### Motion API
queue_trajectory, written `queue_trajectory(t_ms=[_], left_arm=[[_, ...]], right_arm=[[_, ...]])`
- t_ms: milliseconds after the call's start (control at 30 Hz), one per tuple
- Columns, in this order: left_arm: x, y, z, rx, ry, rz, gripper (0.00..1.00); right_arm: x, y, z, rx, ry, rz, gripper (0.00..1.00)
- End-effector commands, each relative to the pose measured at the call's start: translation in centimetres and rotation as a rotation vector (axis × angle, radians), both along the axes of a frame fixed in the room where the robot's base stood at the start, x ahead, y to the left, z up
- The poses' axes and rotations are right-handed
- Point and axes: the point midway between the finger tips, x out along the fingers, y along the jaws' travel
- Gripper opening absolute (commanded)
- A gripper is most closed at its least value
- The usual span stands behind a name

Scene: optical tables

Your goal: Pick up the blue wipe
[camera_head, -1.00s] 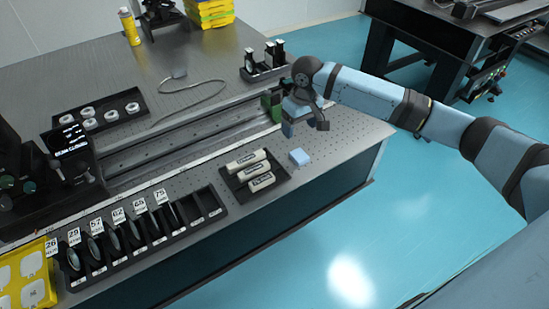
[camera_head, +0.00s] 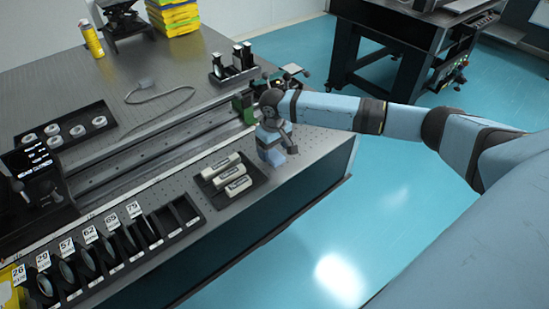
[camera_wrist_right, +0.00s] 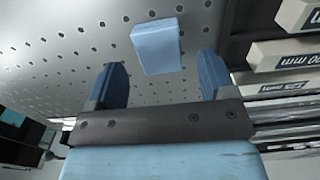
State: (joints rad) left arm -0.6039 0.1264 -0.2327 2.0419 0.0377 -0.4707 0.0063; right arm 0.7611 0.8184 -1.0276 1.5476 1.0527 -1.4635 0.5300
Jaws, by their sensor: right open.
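The blue wipe (camera_wrist_right: 157,46) is a small light-blue block lying on the perforated table top, seen ahead of my fingers in the right wrist view. In the head view the wipe (camera_head: 276,157) shows just under my right gripper, beside the black tray and near the table's front edge. My right gripper (camera_wrist_right: 162,72) is open and empty, its two blue fingers apart with the wipe beyond the gap between their tips. In the head view the right gripper (camera_head: 278,147) points down over the wipe. My left gripper is not in view.
A black tray (camera_head: 212,198) with several white labelled cylinders lies just left of the wipe. A rail (camera_head: 165,137) runs behind it, with a green part (camera_head: 243,108) at its end. A row of numbered lens holders (camera_head: 110,245) lines the front edge.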

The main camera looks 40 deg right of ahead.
Motion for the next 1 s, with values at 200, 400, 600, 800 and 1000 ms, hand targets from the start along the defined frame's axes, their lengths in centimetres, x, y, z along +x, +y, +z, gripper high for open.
queue_trajectory(t_ms=[200, 400, 600, 800, 1000], left_arm=[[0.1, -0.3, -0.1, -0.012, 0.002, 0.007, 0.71], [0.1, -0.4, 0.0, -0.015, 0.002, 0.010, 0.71], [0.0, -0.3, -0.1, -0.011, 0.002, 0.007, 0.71], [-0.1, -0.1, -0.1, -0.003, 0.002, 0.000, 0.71], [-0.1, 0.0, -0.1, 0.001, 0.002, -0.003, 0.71]], right_arm=[[0.0, 0.0, -2.1, -0.001, 0.000, 0.001, 0.77], [0.0, 0.0, -2.2, -0.001, 0.000, 0.001, 0.77], [0.0, 0.0, -2.2, -0.001, 0.000, 0.001, 0.35], [0.0, 0.0, -2.1, -0.001, 0.000, 0.000, 0.23], [0.0, 0.0, -2.1, 0.000, -0.001, 0.000, 0.23]])
